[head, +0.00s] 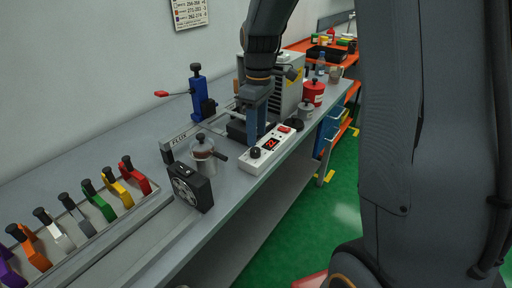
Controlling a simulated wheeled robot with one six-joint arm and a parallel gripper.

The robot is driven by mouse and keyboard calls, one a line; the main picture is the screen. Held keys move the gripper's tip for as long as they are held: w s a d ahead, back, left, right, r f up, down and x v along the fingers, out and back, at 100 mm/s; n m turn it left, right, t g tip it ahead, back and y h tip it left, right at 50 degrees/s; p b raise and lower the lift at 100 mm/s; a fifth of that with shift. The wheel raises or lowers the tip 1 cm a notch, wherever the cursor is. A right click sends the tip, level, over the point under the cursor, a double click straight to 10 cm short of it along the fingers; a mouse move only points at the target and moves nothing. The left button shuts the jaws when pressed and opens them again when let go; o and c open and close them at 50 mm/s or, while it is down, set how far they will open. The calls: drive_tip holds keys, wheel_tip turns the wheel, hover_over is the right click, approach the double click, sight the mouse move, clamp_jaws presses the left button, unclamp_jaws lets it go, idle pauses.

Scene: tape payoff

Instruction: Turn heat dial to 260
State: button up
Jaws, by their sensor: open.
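A white control box (268,150) sits near the front edge of the grey bench. A black dial (255,152) is at its near left end. A red-lit display (271,144) is in the middle, its digits too small to read surely. A red switch (284,129) is towards the far end. My gripper (256,136) points down just behind the box, close to the dial and display. It is open with nothing seen between its fingers. Whether it touches the box cannot be told, and the dial's pointer and scale are too small to read.
A metal pot with a dark handle (204,158) and a black fan-like box (190,187) stand left of the control box. A blue lever press (198,95) is behind. Several coloured-handled tools (103,206) line the near left. A red can (313,92) stands farther right.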

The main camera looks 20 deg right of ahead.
sight(255, 149)
drive_tip(key=shift+s+a+f+p, duration=0.1)
drive_tip(key=shift+a+f+p, duration=0.1)
drive_tip(key=shift+f, duration=1.05)
drive_tip(key=shift+s+a+f+p, duration=0.1)
drive_tip(key=shift+a+f+p, duration=0.1)
drive_tip(key=shift+f, duration=1.05)
drive_tip(key=c, duration=1)
drive_tip(key=shift+a, duration=0.1)
drive_tip(key=shift+c, duration=0.2)
